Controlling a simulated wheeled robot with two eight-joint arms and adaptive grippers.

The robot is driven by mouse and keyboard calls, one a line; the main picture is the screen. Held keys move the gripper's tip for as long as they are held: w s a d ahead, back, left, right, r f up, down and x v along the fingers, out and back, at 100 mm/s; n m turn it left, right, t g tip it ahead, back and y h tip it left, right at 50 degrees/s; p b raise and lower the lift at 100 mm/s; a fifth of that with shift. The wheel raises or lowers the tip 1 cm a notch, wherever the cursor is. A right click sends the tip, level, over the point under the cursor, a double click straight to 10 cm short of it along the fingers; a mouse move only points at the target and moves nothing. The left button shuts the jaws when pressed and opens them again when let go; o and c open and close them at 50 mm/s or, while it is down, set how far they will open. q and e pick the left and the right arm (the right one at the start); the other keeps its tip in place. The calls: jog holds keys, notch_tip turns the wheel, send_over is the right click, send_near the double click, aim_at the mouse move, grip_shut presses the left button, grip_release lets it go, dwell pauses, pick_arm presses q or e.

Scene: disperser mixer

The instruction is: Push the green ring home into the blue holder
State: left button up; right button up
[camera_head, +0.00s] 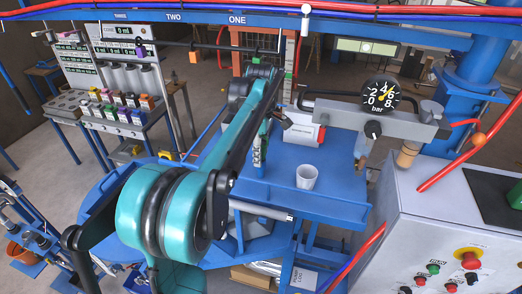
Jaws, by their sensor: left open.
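My left arm comes in from the lower left and reaches up and away over the blue bench. My left gripper (284,119) appears small and dark beyond the arm's far end, above the bench; it is open. A small green piece (256,60) shows just above the arm's far end, under the black rail; I cannot tell whether it is the green ring. I cannot make out the blue holder, as the arm covers part of the bench and many parts here are blue. My right gripper is not in view.
A white cup (306,177) stands on the blue bench (335,185). A pressure gauge (380,95) sits on a grey block at the right. A control cabinet (440,225) with buttons fills the lower right. A rack of coloured bottles (125,105) stands at the left.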

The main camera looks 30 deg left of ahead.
pick_arm(q)
notch_tip(320, 180, up, 12)
dwell(0.4)
dwell(0.7)
jog(key=shift+s+d+f+m, duration=0.1)
jog(key=shift+s+d+m, duration=0.05)
jog(key=shift+d+m, duration=0.15)
jog(key=s+d+f+m+t, duration=0.4)
jog(key=s+d+f+m, duration=0.3)
jog(key=s+f+m, duration=0.25)
jog(key=s+d+f+m+t, duration=0.3)
jog(key=s+d+f+m, duration=0.5)
jog(key=s+f+m, duration=0.15)
notch_tip(320, 180, down, 36)
jog(key=m+b, duration=0.1)
jog(key=b, duration=3.4)
jog(key=shift+w+f, duration=0.15)
jog(key=shift+a, duration=0.1)
